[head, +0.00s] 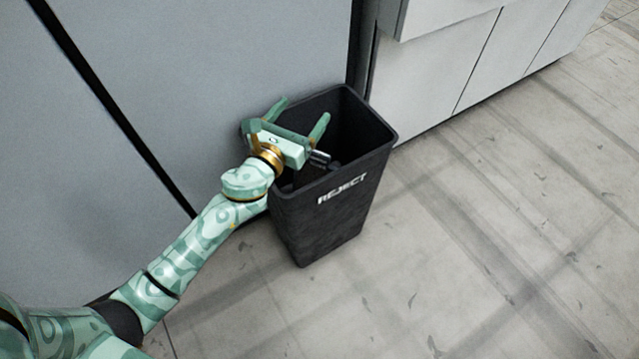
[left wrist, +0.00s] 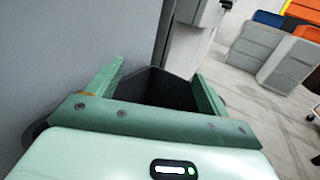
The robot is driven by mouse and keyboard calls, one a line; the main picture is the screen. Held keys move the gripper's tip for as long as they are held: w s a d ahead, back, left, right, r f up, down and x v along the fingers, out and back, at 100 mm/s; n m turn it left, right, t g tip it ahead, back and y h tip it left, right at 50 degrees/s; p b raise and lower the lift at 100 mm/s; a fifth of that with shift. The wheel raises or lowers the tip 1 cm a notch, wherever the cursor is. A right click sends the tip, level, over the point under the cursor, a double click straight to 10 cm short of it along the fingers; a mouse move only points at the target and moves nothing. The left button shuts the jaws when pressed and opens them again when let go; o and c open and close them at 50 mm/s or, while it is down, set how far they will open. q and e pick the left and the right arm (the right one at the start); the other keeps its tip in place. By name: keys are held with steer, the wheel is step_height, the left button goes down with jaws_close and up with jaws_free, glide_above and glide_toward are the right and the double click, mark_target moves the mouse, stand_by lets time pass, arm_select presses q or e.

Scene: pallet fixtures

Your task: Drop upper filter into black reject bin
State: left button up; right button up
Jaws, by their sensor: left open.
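The black reject bin (head: 325,215) stands on the floor against the grey panel, with white REJECT lettering on its front. My left gripper (head: 302,114) is over the bin's open top, toward its left side, with its two fingers spread apart. In the left wrist view, the bin's dark opening (left wrist: 158,88) shows between the open fingers (left wrist: 160,72), and nothing is held there. I cannot make out the upper filter. Small dark shapes show beneath the gripper inside the bin, but they are too dark to identify. My right gripper is not in view.
A grey panel wall (head: 230,55) rises close behind and left of the bin. Light grey cabinets (head: 480,50) stand to the back right. The floor (head: 480,250) right of the bin is clear. Grey, blue and orange bins (left wrist: 275,58) show farther off in the left wrist view.

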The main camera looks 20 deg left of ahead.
arm_select(q)
steer(key=s+a+b, duration=0.2)
steer(key=s, duration=1.2)
steer(key=shift+s+f, duration=0.15)
steer(key=shift+f, duration=0.1)
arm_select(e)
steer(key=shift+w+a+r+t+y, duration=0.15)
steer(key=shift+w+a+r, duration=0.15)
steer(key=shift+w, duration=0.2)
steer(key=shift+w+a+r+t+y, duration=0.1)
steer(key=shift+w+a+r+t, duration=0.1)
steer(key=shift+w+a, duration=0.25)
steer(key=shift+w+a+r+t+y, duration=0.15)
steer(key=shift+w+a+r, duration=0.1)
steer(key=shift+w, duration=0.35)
